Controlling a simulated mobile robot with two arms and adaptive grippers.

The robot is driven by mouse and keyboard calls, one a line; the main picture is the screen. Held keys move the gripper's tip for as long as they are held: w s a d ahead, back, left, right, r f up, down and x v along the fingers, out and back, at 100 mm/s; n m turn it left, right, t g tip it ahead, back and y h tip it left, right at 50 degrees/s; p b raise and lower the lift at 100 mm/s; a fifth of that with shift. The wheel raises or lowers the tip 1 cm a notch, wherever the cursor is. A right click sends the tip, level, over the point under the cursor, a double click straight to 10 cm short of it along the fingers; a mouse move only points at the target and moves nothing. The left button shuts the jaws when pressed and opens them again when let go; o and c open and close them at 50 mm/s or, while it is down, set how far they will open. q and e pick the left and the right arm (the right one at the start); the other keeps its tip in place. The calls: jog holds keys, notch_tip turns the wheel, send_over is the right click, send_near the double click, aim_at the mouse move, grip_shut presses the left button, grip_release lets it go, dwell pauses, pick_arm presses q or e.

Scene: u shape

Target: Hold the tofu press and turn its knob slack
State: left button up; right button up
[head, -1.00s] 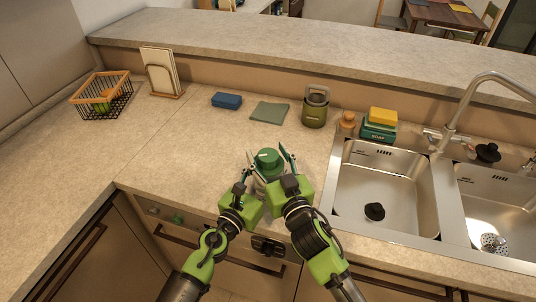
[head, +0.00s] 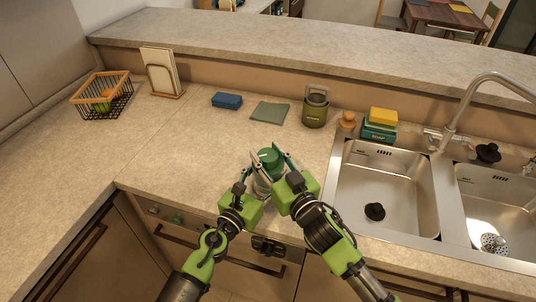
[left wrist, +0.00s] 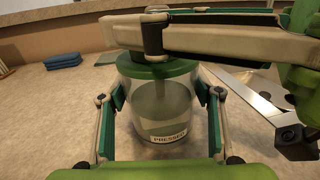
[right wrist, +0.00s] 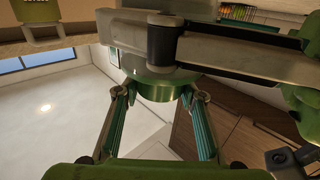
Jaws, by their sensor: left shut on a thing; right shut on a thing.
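The tofu press (head: 262,187) stands upright on the counter near its front edge, with a green knob (head: 271,156) on top. In the left wrist view it is a clear jar (left wrist: 165,115) with a green lid, a pale form inside and a label that seems to read "PRESSED". My left gripper (left wrist: 162,92) is shut on the jar's body, a finger on each side. My right gripper (right wrist: 160,88) is above it, shut on the green knob, which shows between its fingers (right wrist: 160,76). My grippers partly hide the press in the head view.
A sink (head: 385,200) with a tall tap lies to the right. A wire basket (head: 103,104) stands far left. The left counter is clear.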

jog(key=n+g+y, duration=0.6)
jog(key=shift+w+r+y, duration=0.1)
jog(key=shift+r+y, duration=0.05)
jog(key=shift+y, duration=0.25)
jog(key=n+g+y, duration=0.2)
jog(key=n+g, duration=0.1)
jog(key=g, duration=0.2)
jog(key=shift+n+g, duration=0.3)
jog(key=shift+n, duration=0.1)
jog(key=shift+n+g+y, duration=0.4)
jog(key=shift+g, duration=0.5)
jog(key=o, duration=1.1)
jog(key=shift+s+d, duration=0.1)
jog(key=shift+s, duration=0.1)
jog(key=d, duration=0.4)
jog(key=s+d, duration=0.1)
jog(key=d, duration=0.7)
jog(key=shift+s, duration=0.35)
